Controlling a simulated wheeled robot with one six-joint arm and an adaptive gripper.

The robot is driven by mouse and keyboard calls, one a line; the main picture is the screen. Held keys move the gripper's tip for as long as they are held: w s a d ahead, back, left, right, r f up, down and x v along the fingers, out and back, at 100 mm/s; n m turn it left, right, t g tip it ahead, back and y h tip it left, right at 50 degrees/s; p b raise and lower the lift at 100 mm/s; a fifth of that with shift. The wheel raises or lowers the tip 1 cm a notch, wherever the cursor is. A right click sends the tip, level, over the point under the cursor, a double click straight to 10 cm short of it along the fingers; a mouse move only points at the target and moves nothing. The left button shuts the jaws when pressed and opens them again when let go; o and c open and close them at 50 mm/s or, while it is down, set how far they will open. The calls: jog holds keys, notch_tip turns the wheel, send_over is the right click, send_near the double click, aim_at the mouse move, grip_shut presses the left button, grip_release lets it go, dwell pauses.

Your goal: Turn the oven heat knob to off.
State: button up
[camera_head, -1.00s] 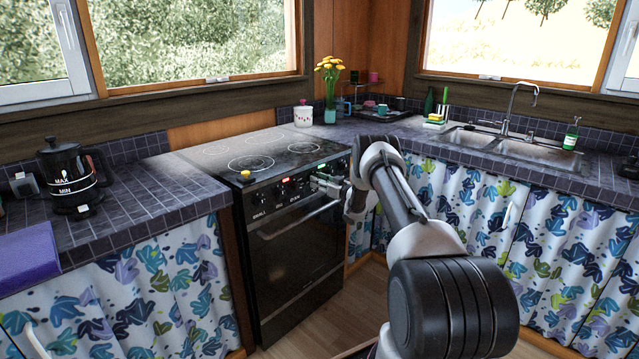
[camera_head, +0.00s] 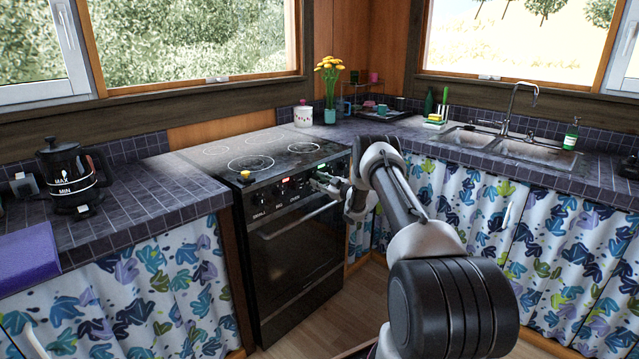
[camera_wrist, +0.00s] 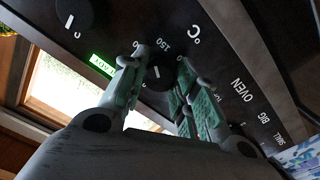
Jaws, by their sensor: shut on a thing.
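The black oven (camera_head: 296,262) stands between the counters, with its knobs and lit displays along the upper front panel. My gripper (camera_head: 318,180) is at the right part of that panel. In the wrist view, the oven heat knob (camera_wrist: 158,76) is a dark round knob with a white mark, beside the printed numbers "0" and "150" and "°C". The green fingers of my gripper (camera_wrist: 160,82) are shut on this knob, one on each side. The knob's lower part is partly hidden by my gripper. In the head view the knob is hidden behind my gripper.
Another dark knob (camera_wrist: 80,14) is at the upper left of the wrist view, near a green display (camera_wrist: 103,66). A yellow item (camera_head: 246,175) sits at the cooktop's front left. A kettle (camera_head: 72,178) stands on the left counter. The floor before the oven is clear.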

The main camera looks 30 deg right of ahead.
jog(key=n, duration=1.2)
jog(key=shift+n, duration=0.4)
jog(key=n, duration=1.1)
jog(key=shift+n, duration=0.3)
jog(key=o, duration=1)
jog(key=shift+r, duration=0.1)
